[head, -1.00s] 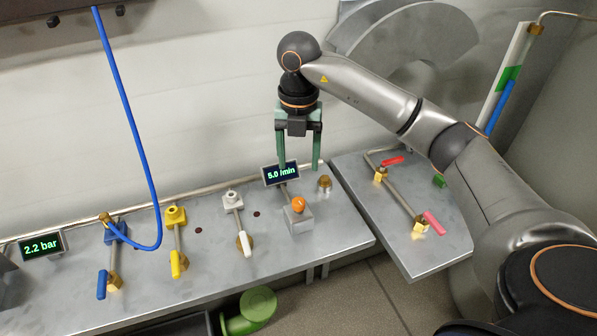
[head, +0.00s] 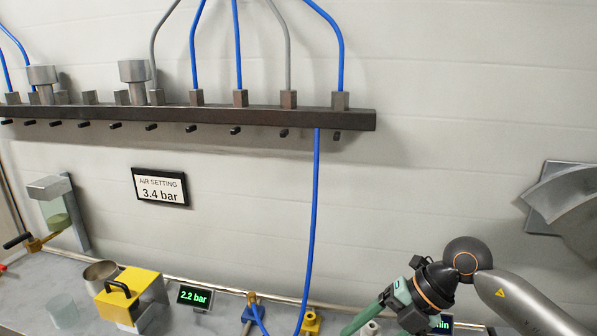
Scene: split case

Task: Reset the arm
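My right arm comes in from the right edge at the lower right of the head view. Its dark wrist and green-fingered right gripper (head: 372,316) are tilted down to the left, over the back of the bench. One green finger shows clearly; the other is mostly hidden, so the gap between them cannot be judged. Nothing can be seen held in it. The gripper is in front of a small display (head: 440,323) and covers part of it. My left gripper is not in view.
A dark manifold rail (head: 230,117) with blue and grey hoses crosses the wall. A sign (head: 160,187) reads 3.4 bar; a bench display (head: 194,297) reads 2.2 bar. A blue hose (head: 314,220) hangs left of my gripper. A yellow block (head: 136,290) stands at lower left.

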